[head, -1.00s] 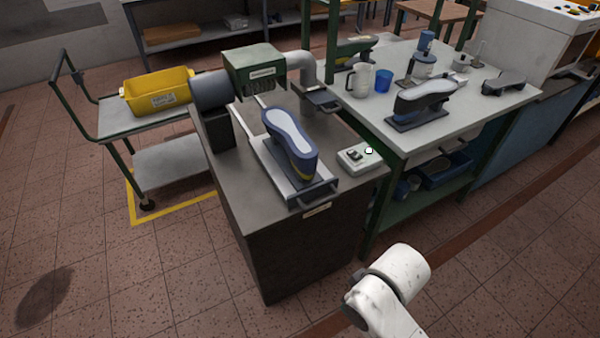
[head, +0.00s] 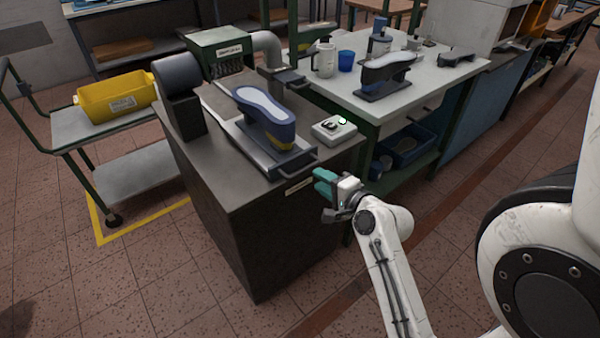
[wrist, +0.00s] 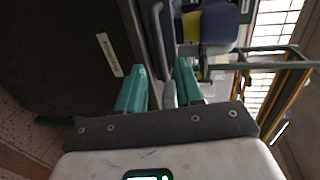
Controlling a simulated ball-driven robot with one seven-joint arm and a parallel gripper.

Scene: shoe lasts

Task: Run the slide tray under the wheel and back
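The metal slide tray (head: 250,147) lies on the dark bench, with a blue shoe last with a pale sole (head: 266,116) on it. The tray's handle (head: 303,164) faces my side. The wheel (head: 230,69) sits under a green hood (head: 215,47) behind the tray, mostly hidden. The tray is in front of the wheel, not under it. My gripper (head: 318,182) has its teal fingers just right of and below the handle, apart from it as far as I can tell. In the wrist view the fingers (wrist: 161,72) are spread and empty; the handle (wrist: 157,28) shows beyond them.
A control box (head: 334,130) stands on the bench right of the tray. A grey table (head: 400,105) with another last, a jug and a blue cup adjoins at the right. A trolley with a yellow bin (head: 115,97) is at the left. Floor in front is clear.

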